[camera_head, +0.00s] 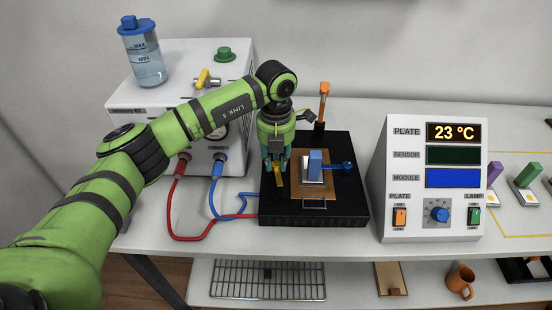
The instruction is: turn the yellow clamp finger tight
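A yellow clamp (268,176) shows as a short slanted bar at the left part of the black base plate (343,205). My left gripper (274,167) points down right over the yellow clamp, its fingertips at the bar. Whether the fingers grip it or only stand around it cannot be told. The gripper hides part of the clamp. A blue block (315,165) stands upright on the copper-coloured plate (313,190) to the right of the gripper. My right gripper is not in view.
A blue-knobbed lever (347,166) and an orange upright handle (324,103) stand near the block. Red (170,212) and blue (213,205) hoses run left of the plate. A display console (433,180) reading 23 °C stands to the right. A white box (180,75) is behind my arm.

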